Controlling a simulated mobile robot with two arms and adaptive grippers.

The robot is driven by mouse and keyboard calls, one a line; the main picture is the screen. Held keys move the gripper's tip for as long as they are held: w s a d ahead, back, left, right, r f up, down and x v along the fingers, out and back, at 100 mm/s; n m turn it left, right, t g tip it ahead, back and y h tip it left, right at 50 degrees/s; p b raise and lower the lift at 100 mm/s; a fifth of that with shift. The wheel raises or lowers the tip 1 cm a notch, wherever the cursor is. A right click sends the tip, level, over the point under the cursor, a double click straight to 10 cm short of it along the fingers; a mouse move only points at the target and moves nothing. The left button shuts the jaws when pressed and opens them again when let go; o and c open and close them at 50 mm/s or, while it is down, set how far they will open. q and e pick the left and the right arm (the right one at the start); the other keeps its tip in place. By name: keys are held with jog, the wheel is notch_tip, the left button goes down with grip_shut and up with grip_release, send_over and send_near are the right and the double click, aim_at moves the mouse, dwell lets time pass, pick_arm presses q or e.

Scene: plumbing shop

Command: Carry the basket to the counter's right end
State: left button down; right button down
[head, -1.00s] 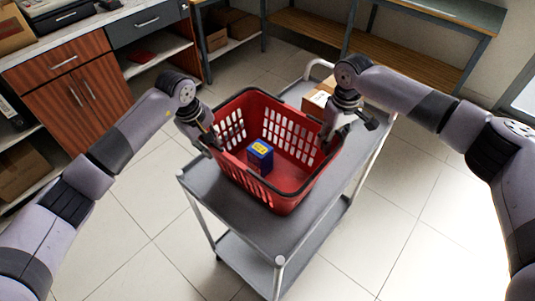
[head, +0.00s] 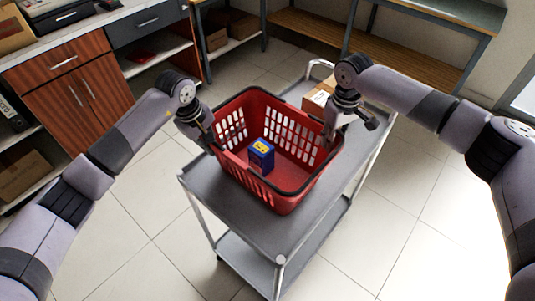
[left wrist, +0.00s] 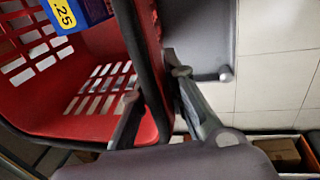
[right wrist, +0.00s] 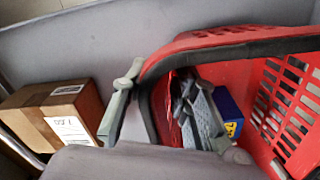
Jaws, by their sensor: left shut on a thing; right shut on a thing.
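The red basket (head: 268,193) with a dark rim is upright at the top of the grey cart (head: 262,228); I cannot tell whether it rests on it or hangs just above. A blue box with a yellow label (head: 261,153) is inside it. My left gripper (head: 212,142) is shut on the basket's left rim, with one finger on each side of the wall in the left wrist view (left wrist: 155,85). My right gripper (head: 328,136) is shut on the opposite rim, also seen in the right wrist view (right wrist: 158,88). The counter (head: 95,32) stands at the upper left.
A cardboard box (head: 318,98) lies on the cart behind the basket, close to my right gripper. A black device (head: 60,14) sits on the counter. A workbench (head: 440,12) with a lower wooden shelf stands at the back. Tiled floor (head: 145,215) is clear around the cart.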

pick_arm(q)
jog(key=shift+w+r, duration=0.15)
jog(key=shift+r, duration=0.1)
pick_arm(e)
jog(key=shift+d, duration=0.1)
